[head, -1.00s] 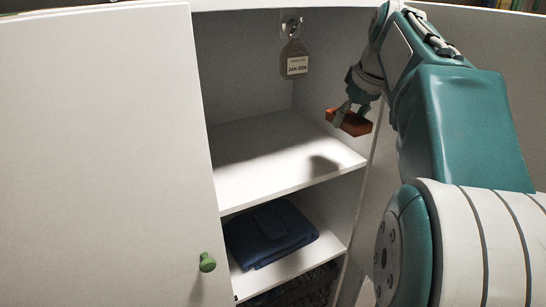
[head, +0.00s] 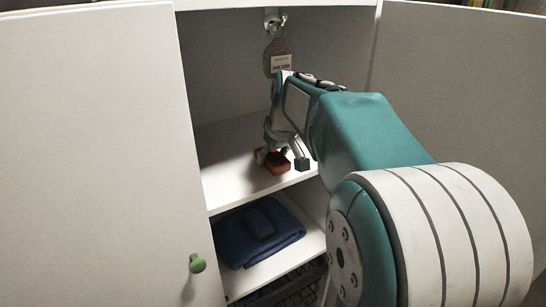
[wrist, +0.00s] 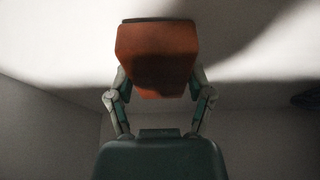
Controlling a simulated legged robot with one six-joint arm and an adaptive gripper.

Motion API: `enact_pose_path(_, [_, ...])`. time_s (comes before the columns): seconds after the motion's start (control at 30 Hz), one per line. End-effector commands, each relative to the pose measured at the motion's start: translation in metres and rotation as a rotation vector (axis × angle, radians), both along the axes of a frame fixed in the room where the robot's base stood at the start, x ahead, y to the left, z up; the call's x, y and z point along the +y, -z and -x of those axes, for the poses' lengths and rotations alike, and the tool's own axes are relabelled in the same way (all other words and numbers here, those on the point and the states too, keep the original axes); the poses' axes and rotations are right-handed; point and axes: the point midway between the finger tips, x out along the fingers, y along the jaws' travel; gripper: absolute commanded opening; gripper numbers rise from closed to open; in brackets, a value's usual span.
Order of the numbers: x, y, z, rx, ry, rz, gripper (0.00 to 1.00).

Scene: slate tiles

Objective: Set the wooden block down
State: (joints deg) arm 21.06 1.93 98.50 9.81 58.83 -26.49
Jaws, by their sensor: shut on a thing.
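The wooden block (head: 272,161) is reddish-brown and sits between the fingers of my gripper (head: 281,159), low at the upper shelf (head: 226,183) of the white cabinet. My gripper is shut on it. In the wrist view the block (wrist: 157,55) fills the space between my fingertips (wrist: 157,80), with one finger along each side. I cannot tell whether the block's underside touches the shelf. My fingers and wrist hide part of the block in the head view.
A folded dark blue cloth (head: 258,233) lies on the lower shelf, with a dark basket (head: 290,287) below. A tag (head: 279,62) hangs from a hook at the top. The left door (head: 90,150) has a green knob (head: 197,263). The upper shelf is bare left of the block.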

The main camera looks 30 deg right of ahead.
Motion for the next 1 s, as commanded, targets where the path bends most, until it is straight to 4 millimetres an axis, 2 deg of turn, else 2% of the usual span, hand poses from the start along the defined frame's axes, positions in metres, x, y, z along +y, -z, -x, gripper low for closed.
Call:
enact_pose_path(0.33, [-0.002, 0.004, 0.000, 0.000, 0.001, -0.001, 0.20])
enact_pose_path(0.37, [-0.002, 0.004, 0.000, 0.000, 0.001, -0.001, 0.76])
enact_pose_path(0.4, [-0.001, 0.004, 0.000, 0.000, 0.000, 0.000, 0.94])
enact_pose_path(0.43, [-0.001, 0.004, 0.000, 0.000, 0.000, 0.000, 1.00])
enact_pose_path(0.83, [-0.001, 0.004, 0.000, 0.000, 0.000, 0.000, 1.00])
enact_pose_path(1.0, [-0.002, -0.009, 0.004, -0.003, 0.000, 0.001, 1.00])
